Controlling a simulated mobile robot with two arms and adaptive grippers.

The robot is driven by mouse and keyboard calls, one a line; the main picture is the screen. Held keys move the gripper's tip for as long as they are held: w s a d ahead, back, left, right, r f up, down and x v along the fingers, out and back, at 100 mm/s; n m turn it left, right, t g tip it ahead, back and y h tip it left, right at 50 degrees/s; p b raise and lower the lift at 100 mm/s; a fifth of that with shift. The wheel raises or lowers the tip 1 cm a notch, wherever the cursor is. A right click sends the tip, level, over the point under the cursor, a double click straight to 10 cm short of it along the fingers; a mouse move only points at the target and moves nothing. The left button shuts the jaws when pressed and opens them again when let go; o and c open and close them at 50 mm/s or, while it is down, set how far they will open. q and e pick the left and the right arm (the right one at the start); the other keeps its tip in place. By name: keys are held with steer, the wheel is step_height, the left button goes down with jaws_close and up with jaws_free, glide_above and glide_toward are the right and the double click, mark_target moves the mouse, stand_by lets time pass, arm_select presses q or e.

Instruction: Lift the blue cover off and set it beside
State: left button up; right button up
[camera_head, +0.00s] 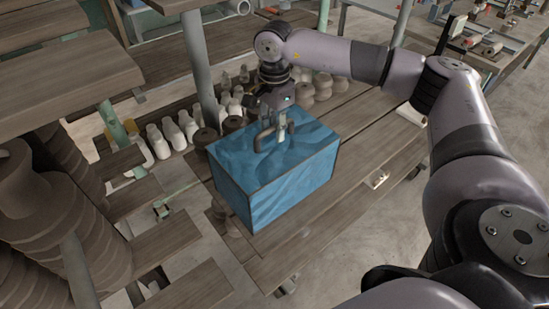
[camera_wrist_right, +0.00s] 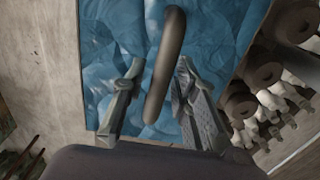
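The blue cover (camera_head: 285,180) is a box-shaped cover with dark edges, sitting on the wooden plank table. A dark arched handle (camera_head: 263,137) stands on its top. My right gripper (camera_head: 281,132) points down at the handle, just above the top of the cover. In the right wrist view the handle (camera_wrist_right: 167,62) runs between the two open fingers of the right gripper (camera_wrist_right: 158,68), with gaps visible on both sides. The blue top (camera_wrist_right: 108,45) lies beneath. What is under the cover is hidden. My left gripper is not in view.
Pale bottles (camera_head: 158,142) and dark turned pots (camera_head: 205,138) stand in rows behind and left of the cover. A metal post (camera_head: 200,70) rises behind them. Stacked brown pieces (camera_head: 50,220) fill the left. Bare planks (camera_head: 345,190) lie right of the cover.

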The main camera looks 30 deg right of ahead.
jaws_close()
stand_by(0.7)
